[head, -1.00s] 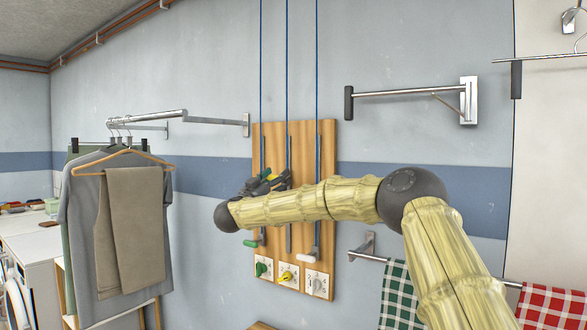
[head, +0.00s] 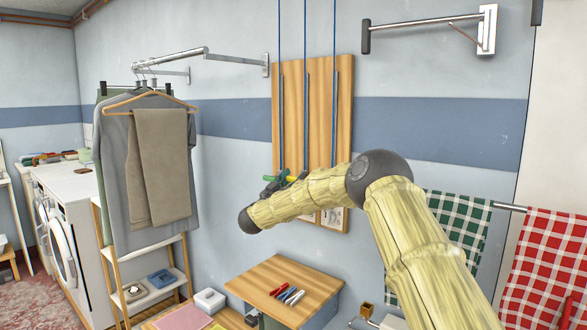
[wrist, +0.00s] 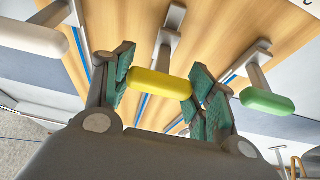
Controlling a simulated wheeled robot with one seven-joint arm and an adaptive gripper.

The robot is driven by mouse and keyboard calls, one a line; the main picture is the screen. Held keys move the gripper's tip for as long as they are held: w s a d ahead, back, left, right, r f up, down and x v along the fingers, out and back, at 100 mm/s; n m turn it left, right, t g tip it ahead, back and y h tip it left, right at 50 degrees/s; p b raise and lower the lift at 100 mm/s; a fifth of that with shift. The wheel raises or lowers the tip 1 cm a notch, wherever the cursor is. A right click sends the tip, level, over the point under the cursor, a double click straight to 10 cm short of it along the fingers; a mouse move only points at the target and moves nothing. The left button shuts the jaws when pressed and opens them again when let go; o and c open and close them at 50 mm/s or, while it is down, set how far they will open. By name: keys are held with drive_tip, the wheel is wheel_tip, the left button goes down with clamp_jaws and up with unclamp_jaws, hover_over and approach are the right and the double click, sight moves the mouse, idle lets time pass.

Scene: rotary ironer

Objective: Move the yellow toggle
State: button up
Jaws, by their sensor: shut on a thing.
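The yellow toggle (wrist: 160,86) is a rounded bar on a grey stem, in the middle of the wrist view. My gripper (wrist: 160,92) is shut on it, with a green pad at each end. In the head view my gripper (head: 278,181) is at the lower part of a wooden board (head: 318,110) on the wall, and my forearm hides much of the board's bottom. A green toggle (wrist: 267,101) is right of the yellow one in the wrist view, and a white toggle (wrist: 32,40) is left of it; both are apart from the pads.
Blue cords (head: 306,40) run up the wall above the board. A small wooden table (head: 262,281) with coloured pens stands below. Hanging clothes (head: 150,165) are to the left. A green checked cloth (head: 455,235) and a red checked cloth (head: 550,270) hang to the right.

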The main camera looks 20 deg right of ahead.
drive_tip(key=shift+f, duration=1.15)
drive_tip(key=o, duration=1.5)
drive_tip(key=shift+w, duration=0.1)
drive_tip(key=shift+c, duration=0.2)
drive_tip(key=shift+r, duration=0.15)
drive_tip(key=v, duration=1.2)
